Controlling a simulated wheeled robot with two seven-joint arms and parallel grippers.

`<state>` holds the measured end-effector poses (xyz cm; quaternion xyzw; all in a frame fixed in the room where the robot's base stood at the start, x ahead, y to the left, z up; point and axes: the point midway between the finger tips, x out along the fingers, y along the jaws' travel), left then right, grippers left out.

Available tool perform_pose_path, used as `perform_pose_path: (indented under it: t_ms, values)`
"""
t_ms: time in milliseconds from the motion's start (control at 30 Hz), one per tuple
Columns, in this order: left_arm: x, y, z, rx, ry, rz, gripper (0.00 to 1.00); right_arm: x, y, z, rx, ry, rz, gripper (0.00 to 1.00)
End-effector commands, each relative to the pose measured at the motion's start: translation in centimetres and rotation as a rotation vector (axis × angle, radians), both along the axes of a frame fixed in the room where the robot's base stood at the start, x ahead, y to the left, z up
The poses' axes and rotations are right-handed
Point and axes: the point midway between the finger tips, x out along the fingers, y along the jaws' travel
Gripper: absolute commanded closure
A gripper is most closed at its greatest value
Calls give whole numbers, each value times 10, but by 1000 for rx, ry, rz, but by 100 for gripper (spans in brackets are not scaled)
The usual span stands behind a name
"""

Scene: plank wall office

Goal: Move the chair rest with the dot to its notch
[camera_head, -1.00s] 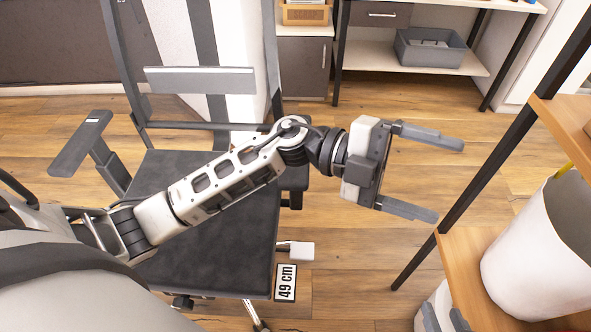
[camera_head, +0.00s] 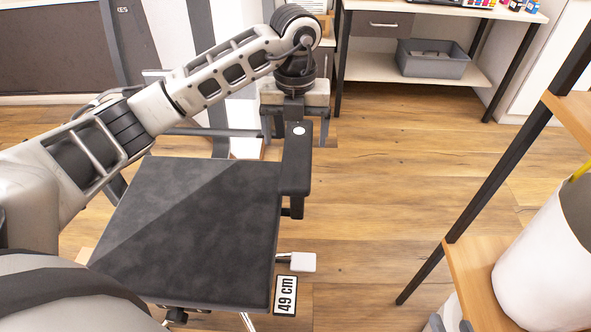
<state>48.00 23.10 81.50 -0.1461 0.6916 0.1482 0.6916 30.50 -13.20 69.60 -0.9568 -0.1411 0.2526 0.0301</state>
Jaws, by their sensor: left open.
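The black office chair's seat (camera_head: 190,225) fills the lower left. Its right armrest (camera_head: 296,170) is a dark pad running front to back, with a round white dot (camera_head: 299,131) near its far end. My left gripper (camera_head: 296,130) points down at that far end. Its fingers are open and show one on each side of the pad, with a gap on both sides. I cannot tell how deep they reach around it. My arm hides the other armrest and most of the backrest. No notch can be made out. My right gripper is not in view.
A "49 cm" tag (camera_head: 285,295) and a white lever end (camera_head: 302,262) sit beside the seat's right edge. A wooden shelf rack (camera_head: 480,270) with a white bin (camera_head: 550,260) stands at right. A grey crate (camera_head: 432,62) is on the back shelf. Floor between is clear.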

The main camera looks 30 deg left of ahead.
Motion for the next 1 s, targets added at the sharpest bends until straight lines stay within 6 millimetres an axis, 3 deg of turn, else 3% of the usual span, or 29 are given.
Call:
perform_pose_path:
  t_ms: [33, 300, 500, 900, 933, 1000]
  values:
    - [-1, 0, -14, -1, 4, 1, 16, 0, 0, -2, -1, 1, 1, 64]
    - [-1, -1, -70, -3, 4, -1, 16, -2, 0, -7, -2, 0, 2, 64]
    - [0, -1, -95, -3, 2, -1, 16, -3, 0, -7, -4, -4, 4, 64]
    - [0, -1, -102, -3, -1, -3, 16, -2, 1, -3, -1, -12, 5, 64]
    - [0, -1, -102, -3, -1, -3, 19, -1, 1, -3, -1, -12, 5, 64]
    - [0, -1, -102, -3, -1, -3, 39, -2, 1, -3, -1, -12, 5, 64]
